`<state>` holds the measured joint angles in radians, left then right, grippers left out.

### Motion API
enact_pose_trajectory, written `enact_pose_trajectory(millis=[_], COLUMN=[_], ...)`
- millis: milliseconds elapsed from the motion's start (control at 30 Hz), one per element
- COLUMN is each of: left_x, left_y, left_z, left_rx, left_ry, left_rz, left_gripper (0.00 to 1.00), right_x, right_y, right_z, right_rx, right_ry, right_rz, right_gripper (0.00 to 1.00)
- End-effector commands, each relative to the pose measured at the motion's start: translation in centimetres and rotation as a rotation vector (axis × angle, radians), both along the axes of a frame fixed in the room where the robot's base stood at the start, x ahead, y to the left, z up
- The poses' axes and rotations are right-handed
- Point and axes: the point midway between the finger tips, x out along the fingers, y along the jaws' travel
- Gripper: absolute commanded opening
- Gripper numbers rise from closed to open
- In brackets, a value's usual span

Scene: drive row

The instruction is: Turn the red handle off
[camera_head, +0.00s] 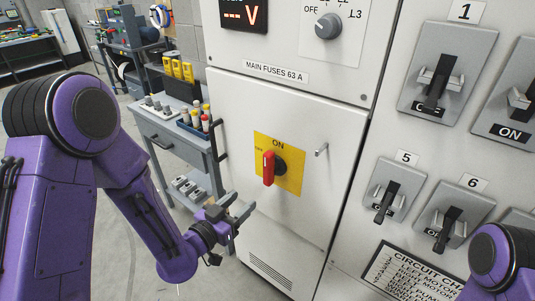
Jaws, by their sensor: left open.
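The red handle (268,169) sits on a black hub on a yellow plate (293,176) on the white cabinet door. The plate reads ON at the top and OFF at the left. The handle stands roughly upright, in line with the ON mark. My left gripper (242,205) is open and empty, below and to the left of the handle and apart from it. My right gripper is out of view; only a purple part of my right arm shows at the bottom right corner.
Black-lever switches, such as number 5 (387,203) and number 1 (436,88), fill the panel at right. A rotary selector (328,26) is above. A small latch (321,150) sticks out right of the plate. A grey tool cart (172,134) stands left of the cabinet.

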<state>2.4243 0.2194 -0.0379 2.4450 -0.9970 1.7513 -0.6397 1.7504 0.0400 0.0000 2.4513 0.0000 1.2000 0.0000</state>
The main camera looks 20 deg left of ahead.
Motion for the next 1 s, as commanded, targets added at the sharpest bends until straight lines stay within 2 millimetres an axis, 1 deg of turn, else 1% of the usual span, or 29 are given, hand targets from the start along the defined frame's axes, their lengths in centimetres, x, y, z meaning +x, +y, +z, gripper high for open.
enact_pose_trajectory(millis=[33, 100, 133, 267, 400, 500, 600, 733, 967, 1000], left_x=[0.3, 0.8, 1.1, 3.3, 6.4, 8.3, 9.6, 10.4, 10.4, 10.4], left_y=[-0.3, -0.8, -0.9, -1.8, -3.0, -3.7, -4.1, -4.4, -4.4, -4.4], left_z=[2.4, 3.6, 3.8, 3.9, 3.9, 3.8, 3.6, 3.4, 3.4, 3.4], left_rx=[0.006, 0.012, 0.014, 0.014, 0.014, 0.013, 0.014, 0.013, 0.013, 0.013], left_ry=[-0.054, -0.095, -0.101, -0.101, -0.100, -0.097, -0.097, -0.096, -0.095, -0.095], left_rz=[-0.023, -0.044, -0.049, -0.050, -0.051, -0.050, -0.050, -0.050, -0.050, -0.050], left_gripper=[0.53, 0.53, 0.53, 0.53, 0.53, 0.53, 0.53, 0.53, 0.53, 0.40], right_x=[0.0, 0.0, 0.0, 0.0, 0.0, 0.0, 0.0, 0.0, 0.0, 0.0], right_y=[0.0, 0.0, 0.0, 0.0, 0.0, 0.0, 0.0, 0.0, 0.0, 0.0], right_z=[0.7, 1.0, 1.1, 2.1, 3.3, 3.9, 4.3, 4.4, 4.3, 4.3], right_rx=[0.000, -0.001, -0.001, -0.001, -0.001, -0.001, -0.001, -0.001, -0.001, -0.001], right_ry=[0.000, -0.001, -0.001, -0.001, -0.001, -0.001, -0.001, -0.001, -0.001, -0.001], right_rz=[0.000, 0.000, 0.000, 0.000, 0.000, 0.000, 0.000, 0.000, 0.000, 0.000], right_gripper=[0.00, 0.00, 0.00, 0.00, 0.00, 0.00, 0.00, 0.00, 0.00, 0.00])
